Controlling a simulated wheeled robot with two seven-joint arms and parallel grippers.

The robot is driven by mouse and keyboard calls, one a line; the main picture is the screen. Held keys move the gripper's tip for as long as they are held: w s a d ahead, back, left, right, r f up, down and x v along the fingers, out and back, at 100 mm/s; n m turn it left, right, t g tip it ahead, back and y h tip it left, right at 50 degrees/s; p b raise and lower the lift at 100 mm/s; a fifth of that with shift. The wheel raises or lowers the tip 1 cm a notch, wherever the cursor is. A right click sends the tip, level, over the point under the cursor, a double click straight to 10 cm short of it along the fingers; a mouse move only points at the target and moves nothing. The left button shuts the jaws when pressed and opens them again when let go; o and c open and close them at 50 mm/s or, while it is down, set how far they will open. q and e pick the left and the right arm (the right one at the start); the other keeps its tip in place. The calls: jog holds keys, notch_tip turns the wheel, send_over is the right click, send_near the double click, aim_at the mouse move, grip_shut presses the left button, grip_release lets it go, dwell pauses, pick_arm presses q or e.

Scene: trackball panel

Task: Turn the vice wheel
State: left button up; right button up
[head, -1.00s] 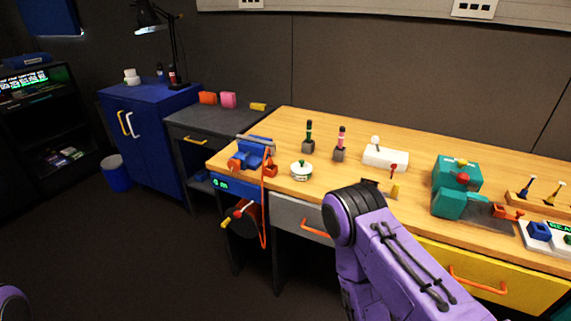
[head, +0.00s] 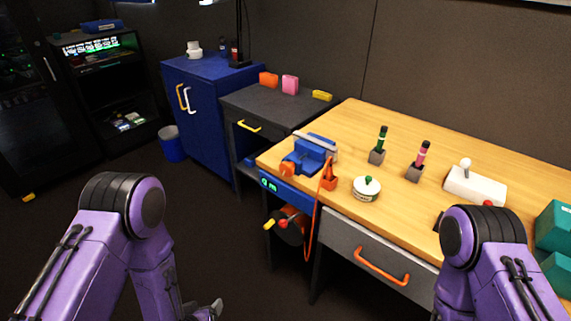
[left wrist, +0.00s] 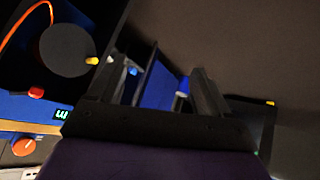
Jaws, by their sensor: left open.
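The blue vice (head: 310,152) sits on the near left corner of the wooden bench. Its orange wheel (head: 287,169) shows at its front left; an orange round part in the left wrist view (left wrist: 24,147) looks like the same wheel. My left gripper (head: 204,310) is low at the bottom of the head view, apart from the vice. In the left wrist view my left gripper (left wrist: 160,88) has its fingers spread with nothing held between them. My right arm shows at the lower right, but its gripper is not visible.
Below the vice hangs a dark reel (head: 290,228) with red and yellow knobs and an orange cable (head: 314,220). A white pot (head: 367,189) stands right of the vice. A drawer with an orange handle (head: 382,267) is under the bench.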

pick_arm(q)
jog(key=w+d+r+m+t+h, duration=0.35)
jog(key=w+r, duration=0.25)
jog(key=w, duration=0.5)
jog(key=m+t+h, duration=0.3)
jog(key=m+h, duration=0.4)
jog(key=m, duration=0.1)
send_near(285, 170)
jog(key=x, duration=0.8)
jog(key=shift+w+d+r+p, duration=0.1)
jog(key=shift+w+p, duration=0.1)
jog(key=shift+p, duration=0.1)
jog(key=shift+w+d, duration=0.3)
jog(key=shift+w, duration=0.1)
jog(key=c, duration=1)
